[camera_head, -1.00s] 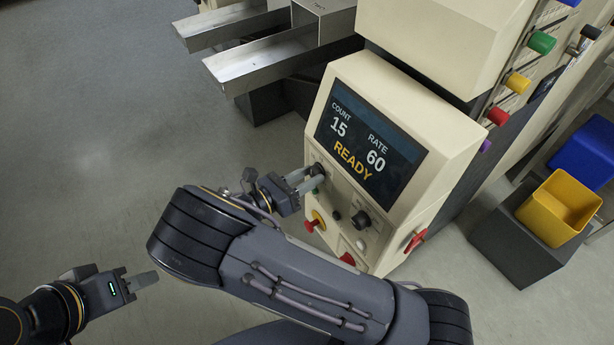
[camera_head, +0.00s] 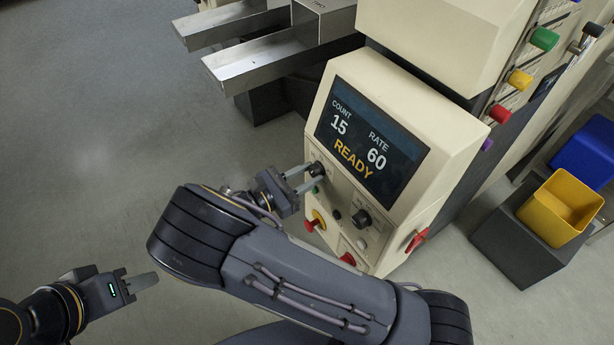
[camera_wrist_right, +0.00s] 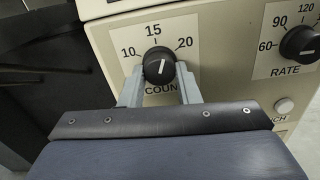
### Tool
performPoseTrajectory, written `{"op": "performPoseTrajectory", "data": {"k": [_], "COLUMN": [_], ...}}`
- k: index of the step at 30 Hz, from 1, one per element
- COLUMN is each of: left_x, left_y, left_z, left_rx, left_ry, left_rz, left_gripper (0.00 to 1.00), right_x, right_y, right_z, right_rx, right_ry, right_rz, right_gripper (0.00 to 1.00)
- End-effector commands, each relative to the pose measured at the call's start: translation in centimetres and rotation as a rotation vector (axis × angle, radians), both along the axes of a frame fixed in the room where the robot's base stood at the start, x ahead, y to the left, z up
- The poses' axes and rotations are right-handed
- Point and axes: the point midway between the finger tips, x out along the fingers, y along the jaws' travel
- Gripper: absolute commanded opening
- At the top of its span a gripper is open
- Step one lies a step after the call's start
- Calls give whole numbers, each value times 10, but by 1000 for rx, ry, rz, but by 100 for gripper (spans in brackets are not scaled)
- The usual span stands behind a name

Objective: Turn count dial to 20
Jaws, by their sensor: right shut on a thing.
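The black count dial (camera_wrist_right: 159,64) sits on the cream panel, with 10, 15 and 20 marked around it. My right gripper (camera_head: 313,175) is at the dial; in the wrist view its two grey fingers (camera_wrist_right: 160,86) lie on either side of the knob, shut on it. The dial also shows in the head view (camera_head: 318,168). The screen (camera_head: 370,142) reads COUNT 15, RATE 60, READY. My left gripper (camera_head: 143,281) is low at the left, away from the machine; its finger gap is not clear.
The rate dial (camera_wrist_right: 300,43) is right of the count dial. Metal chutes (camera_head: 250,57) stand at upper left, and a yellow bin (camera_head: 560,207) at right. The floor at left is clear.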

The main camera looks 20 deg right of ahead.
Motion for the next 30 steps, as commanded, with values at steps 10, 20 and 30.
{"op": "performPoseTrajectory", "data": {"k": [10, 20, 30], "left_x": [0, 0, 0], "left_y": [0, 0, 0], "left_z": [-14, -23, -27], "left_rx": [0, 0, 0], "left_ry": [0, 0, 0], "left_rz": [0, 0, 0], "left_gripper": [36, 36, 36], "right_x": [1, 2, 2], "right_y": [1, 1, 2], "right_z": [-2, -1, 0], "right_rx": [112, 190, 223], "right_ry": [-302, -514, -607], "right_rz": [2, 1, 1], "right_gripper": [7, 7, 7]}}
